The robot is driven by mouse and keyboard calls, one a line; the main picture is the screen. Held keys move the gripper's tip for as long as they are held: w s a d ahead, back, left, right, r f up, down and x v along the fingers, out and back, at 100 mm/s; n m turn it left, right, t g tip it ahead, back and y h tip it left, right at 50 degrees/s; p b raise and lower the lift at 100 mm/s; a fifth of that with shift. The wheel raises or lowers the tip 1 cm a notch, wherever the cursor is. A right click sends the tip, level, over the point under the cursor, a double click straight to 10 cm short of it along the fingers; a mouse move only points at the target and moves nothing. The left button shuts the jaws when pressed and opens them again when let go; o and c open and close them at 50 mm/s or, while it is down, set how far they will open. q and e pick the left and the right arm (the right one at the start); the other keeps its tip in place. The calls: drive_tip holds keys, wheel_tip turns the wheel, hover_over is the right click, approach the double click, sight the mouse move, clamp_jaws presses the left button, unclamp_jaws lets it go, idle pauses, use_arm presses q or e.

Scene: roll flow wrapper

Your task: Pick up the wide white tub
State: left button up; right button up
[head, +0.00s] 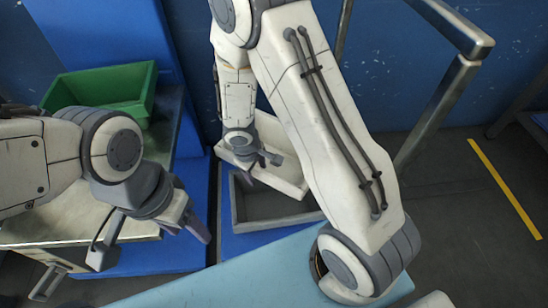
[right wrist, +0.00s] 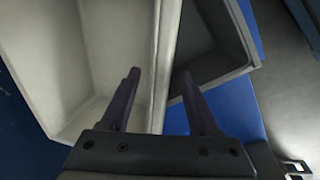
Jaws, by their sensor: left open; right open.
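The wide white tub (head: 290,172) is partly hidden behind my right arm in the head view. It sits tilted against or over a grey bin. In the right wrist view the tub (right wrist: 55,65) fills the left side and looks empty inside. My right gripper (head: 260,168) is open at the tub's near wall. In the right wrist view its fingers (right wrist: 159,73) stand on either side of the tub's wall edge; I cannot tell whether they touch it. My left gripper (head: 152,245) is open and empty above the front of the metal-topped table, away from the tub.
The grey bin (head: 272,222) lies just in front of the tub, on a blue surface. A green crate (head: 100,85) stands at the back left. A pale blue surface (head: 230,275) runs along the front. A metal rail frame (head: 430,115) stands at right.

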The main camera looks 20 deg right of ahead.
clamp_jaws()
idle(1.4)
